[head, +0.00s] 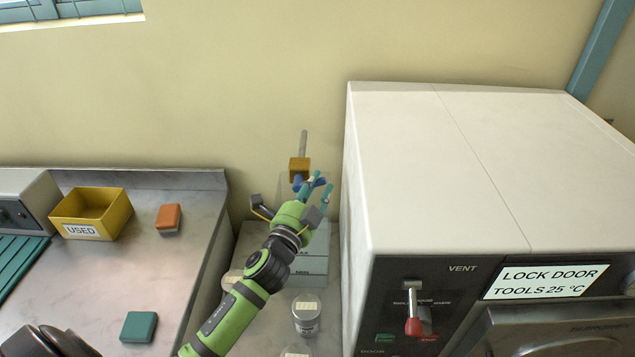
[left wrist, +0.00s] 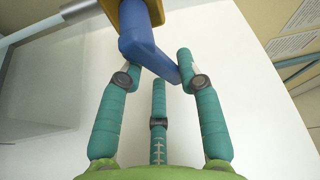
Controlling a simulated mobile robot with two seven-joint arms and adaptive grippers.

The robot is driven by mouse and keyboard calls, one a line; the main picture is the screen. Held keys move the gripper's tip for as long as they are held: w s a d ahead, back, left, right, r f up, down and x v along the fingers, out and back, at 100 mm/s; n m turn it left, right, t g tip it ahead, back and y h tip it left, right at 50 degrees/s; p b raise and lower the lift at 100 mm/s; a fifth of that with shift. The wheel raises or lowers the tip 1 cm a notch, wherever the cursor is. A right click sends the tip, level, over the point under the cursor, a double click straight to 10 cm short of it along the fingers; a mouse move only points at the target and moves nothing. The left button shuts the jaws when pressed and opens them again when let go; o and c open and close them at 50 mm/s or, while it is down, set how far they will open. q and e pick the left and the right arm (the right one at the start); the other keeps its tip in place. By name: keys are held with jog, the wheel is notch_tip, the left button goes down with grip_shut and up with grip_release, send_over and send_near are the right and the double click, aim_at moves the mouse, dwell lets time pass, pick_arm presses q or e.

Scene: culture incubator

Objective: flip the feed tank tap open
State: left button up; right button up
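The feed tank tap has a brass-yellow body (head: 299,167) with a metal pipe rising from it, against the back wall. Its blue lever (left wrist: 147,45) hangs down from the yellow body in the left wrist view and slants to the right at its lower end. My left gripper (head: 317,188) is up at the tap, its teal fingers partly covering the lever in the head view. In the left wrist view its three fingers are spread, with the lever's end between the tips; contact is unclear. My right gripper is not in view.
A large white incubator (head: 440,170) stands close to the right of my left gripper. A grey box marked MAX (head: 310,265) and a lidded jar (head: 306,318) are below. A bench (head: 190,255) at left holds a yellow USED bin (head: 92,212) and small blocks.

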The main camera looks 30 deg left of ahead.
pick_arm(q)
jog(key=shift+w, duration=0.25)
jog(key=c, duration=0.6)
grip_shut()
jog(key=shift+r, duration=0.1)
jog(key=m+p, duration=0.1)
jog(key=p, duration=0.1)
jog(key=shift+m+g+p, duration=0.3)
jog(key=shift+g+p, duration=0.05)
jog(key=shift+g, duration=0.05)
jog(key=shift+f+m+p, duration=0.45)
jog(key=shift+m+p, duration=0.1)
jog(key=shift+m, duration=0.15)
jog(key=shift+f, duration=0.15)
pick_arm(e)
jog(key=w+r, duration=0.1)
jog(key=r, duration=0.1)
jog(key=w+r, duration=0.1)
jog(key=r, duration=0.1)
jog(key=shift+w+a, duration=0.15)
